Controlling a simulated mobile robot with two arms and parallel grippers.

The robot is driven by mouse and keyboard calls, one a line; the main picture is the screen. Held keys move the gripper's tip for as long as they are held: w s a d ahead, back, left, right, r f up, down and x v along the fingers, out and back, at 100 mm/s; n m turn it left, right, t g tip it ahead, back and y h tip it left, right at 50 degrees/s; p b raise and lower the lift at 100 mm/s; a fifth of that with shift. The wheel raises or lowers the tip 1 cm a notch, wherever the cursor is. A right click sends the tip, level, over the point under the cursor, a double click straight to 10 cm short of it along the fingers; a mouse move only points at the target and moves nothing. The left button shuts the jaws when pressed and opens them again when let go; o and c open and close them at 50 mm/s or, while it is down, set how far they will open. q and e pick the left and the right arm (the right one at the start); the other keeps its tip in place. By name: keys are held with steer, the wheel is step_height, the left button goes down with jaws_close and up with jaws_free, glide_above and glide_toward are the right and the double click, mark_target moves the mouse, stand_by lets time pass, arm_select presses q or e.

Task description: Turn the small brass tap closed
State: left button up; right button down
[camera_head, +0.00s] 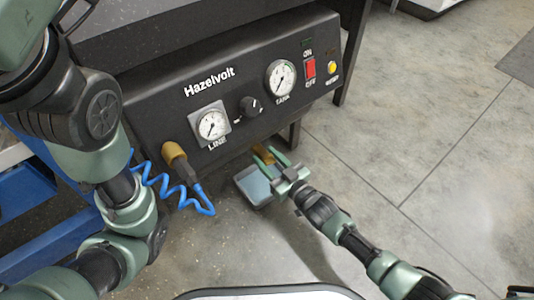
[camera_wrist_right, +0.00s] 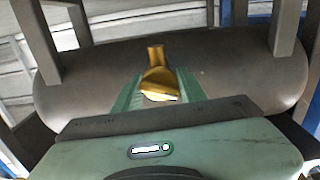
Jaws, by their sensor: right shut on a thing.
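The small brass tap (camera_wrist_right: 158,84) sits at the underside of a dark rounded tank (camera_wrist_right: 90,85) in the right wrist view. My right gripper (camera_wrist_right: 158,92) has its two green fingers on either side of the tap's handle and is shut on it. In the head view the tap (camera_head: 264,154) shows as a bit of brass between the fingertips of my right gripper (camera_head: 272,158), below the front panel's lower edge. The fingers partly hide it there. My left arm comes in at the left of the head view; its gripper is out of sight.
The dark Hazelvolt panel (camera_head: 235,85) carries gauges, a black knob (camera_head: 251,106) and a red switch (camera_head: 310,68). A blue coiled hose (camera_head: 160,186) hangs from a brass fitting (camera_head: 174,152). A grey-blue tray (camera_head: 254,186) lies beneath my right gripper. Open floor lies at right.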

steer(key=shift+m+p, duration=0.5)
steer(key=shift+m, duration=0.6)
steer(key=shift+f, duration=0.1)
steer(key=c, duration=0.9)
jaws_free()
steer(key=shift+d, duration=0.1)
